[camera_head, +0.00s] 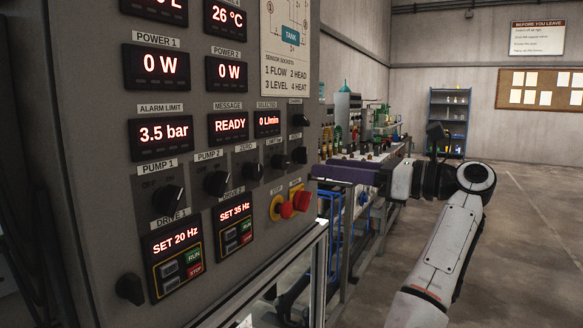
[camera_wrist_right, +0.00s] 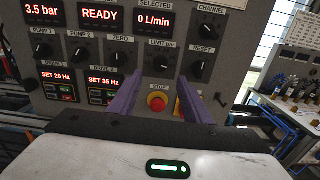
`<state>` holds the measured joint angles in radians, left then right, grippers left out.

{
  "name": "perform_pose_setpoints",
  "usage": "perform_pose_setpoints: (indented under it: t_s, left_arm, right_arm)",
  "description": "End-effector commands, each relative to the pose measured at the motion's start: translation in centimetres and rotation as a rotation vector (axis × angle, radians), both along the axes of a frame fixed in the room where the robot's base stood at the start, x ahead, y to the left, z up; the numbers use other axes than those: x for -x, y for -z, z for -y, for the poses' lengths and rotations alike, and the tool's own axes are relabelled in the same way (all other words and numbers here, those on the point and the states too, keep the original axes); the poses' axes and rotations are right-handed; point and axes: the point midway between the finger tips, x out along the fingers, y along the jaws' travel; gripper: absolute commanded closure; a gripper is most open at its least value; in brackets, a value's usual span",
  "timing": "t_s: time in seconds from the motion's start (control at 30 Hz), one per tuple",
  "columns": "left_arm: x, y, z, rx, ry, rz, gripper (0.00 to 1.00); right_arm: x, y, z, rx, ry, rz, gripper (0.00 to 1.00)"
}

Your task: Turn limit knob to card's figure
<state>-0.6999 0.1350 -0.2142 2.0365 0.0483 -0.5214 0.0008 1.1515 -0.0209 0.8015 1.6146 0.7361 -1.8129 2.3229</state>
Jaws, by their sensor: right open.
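The limit knob (camera_head: 279,161) is a black pointer knob on the grey control panel, under the "LIMIT bar" label. In the right wrist view the limit knob (camera_wrist_right: 160,59) is a little above the gap between my fingertips. The alarm limit display (camera_head: 165,132) reads 3.5 bar. My right gripper (camera_head: 318,171) is open and empty; its purple fingers (camera_wrist_right: 158,88) point at the panel, apart from the knob as far as I can tell. I cannot make out a card with a limit figure. My left gripper is not in view.
The zero knob (camera_wrist_right: 120,54) and reset knob (camera_wrist_right: 200,68) flank the limit knob. A red stop button (camera_wrist_right: 157,103) sits below it, between my fingers in the picture. A sensor socket card (camera_head: 286,48) is above. Benches with equipment stand behind my right arm; open floor lies right.

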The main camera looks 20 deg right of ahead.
Motion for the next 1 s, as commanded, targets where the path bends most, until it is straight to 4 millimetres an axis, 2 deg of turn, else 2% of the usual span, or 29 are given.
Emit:
perform_pose_setpoints:
  t_s: [0.4, 0.53, 0.7, 0.93, 0.97, 1.0]
  left_arm:
    - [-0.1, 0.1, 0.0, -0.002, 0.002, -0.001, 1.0]
    - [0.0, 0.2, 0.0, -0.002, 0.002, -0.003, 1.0]
    - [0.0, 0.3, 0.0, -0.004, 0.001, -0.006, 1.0]
    - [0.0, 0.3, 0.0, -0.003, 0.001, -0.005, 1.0]
    - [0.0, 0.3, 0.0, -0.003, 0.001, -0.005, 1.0]
    - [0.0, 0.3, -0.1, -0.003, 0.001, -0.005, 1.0]
  right_arm:
    - [-5.6, 0.1, -4.5, 0.005, -0.001, -0.002, 0.56]
    - [-6.9, 0.0, -5.5, 0.004, 0.0, -0.001, 0.56]
    - [-7.7, 0.1, -6.0, 0.006, 0.003, -0.001, 0.56]
    - [-7.8, 0.1, -6.0, 0.006, 0.003, 0.0, 0.56]
    - [-7.7, 0.1, -6.0, 0.006, 0.003, 0.0, 0.57]
    - [-7.7, 0.1, -6.0, 0.006, 0.003, 0.0, 0.64]
